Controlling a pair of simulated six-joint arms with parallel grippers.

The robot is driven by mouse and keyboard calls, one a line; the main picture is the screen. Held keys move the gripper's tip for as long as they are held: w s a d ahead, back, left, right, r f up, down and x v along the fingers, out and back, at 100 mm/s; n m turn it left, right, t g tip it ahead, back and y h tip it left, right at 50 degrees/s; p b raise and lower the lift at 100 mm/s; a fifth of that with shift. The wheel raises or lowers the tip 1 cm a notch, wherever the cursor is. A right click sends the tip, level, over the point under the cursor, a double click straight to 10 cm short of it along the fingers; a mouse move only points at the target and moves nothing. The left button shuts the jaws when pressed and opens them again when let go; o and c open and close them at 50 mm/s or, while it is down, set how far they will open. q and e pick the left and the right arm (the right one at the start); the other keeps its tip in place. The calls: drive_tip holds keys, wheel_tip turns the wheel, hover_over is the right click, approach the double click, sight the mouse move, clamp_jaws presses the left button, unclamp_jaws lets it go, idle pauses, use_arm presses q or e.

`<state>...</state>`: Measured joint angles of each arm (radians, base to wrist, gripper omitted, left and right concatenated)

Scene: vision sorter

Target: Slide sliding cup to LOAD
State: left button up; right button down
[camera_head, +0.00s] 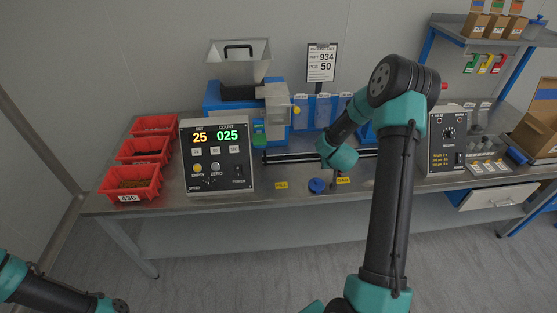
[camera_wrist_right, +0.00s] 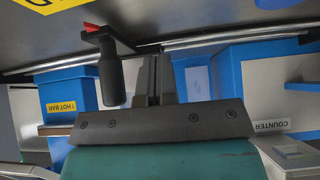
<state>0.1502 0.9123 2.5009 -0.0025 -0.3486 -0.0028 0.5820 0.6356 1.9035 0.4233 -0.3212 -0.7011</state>
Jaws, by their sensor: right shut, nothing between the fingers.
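In the right wrist view a black round handle (camera_wrist_right: 112,82) on a dark bracket with a red pointer (camera_wrist_right: 91,27) stands just left of my right gripper (camera_wrist_right: 154,68). It looks like part of the sliding cup. My right fingers are shut and empty beside the handle, apart from it in this view. In the head view my right wrist hides most of this spot on the bench front. A blue round piece (camera_head: 317,186) lies between two yellow labels, one at left (camera_head: 281,185) and one at right (camera_head: 343,181); their words are too small to read surely. My left gripper is out of view.
A counter box (camera_head: 216,154) showing 25 and 025 stands left of the labels, with red bins (camera_head: 130,183) beyond it. A dark rail (camera_head: 290,157) runs behind the labels. A heater box (camera_head: 447,138) stands at right. The bench front between the boxes is fairly clear.

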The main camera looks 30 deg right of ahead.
drive_tip(key=shift+a, duration=0.2)
drive_tip(key=shift+r, duration=0.1)
drive_tip(key=v, duration=0.7)
drive_tip(key=shift+s+r, duration=0.25)
drive_tip(key=shift+r, duration=0.05)
idle(0.4)
drive_tip(key=shift+a, duration=0.15)
drive_tip(key=a+f, duration=0.2)
drive_tip(key=a, duration=0.1)
drive_tip(key=a+f+y, duration=0.1)
drive_tip(key=a, duration=0.1)
drive_tip(key=a+f+n+y, duration=0.1)
drive_tip(key=a+f, duration=0.1)
drive_tip(key=a, duration=0.1)
drive_tip(key=shift+a+f+g, duration=0.3)
drive_tip(key=shift+g, duration=0.1)
drive_tip(key=s+a+f+n+g+y, duration=0.1)
drive_tip(key=s+a+f, duration=0.3)
drive_tip(key=a, duration=0.5)
drive_tip(key=s+a+f+g+y, duration=0.2)
drive_tip(key=s+a+f, duration=0.1)
drive_tip(key=a, duration=0.5)
drive_tip(key=s+a+f+n+g+y, duration=0.1)
drive_tip(key=s+a+f, duration=0.3)
drive_tip(key=a, duration=0.5)
drive_tip(key=shift+s+a+f+n+g+y, duration=0.35)
drive_tip(key=shift+s+g+y, duration=0.4)
drive_tip(key=shift+s, duration=0.3)
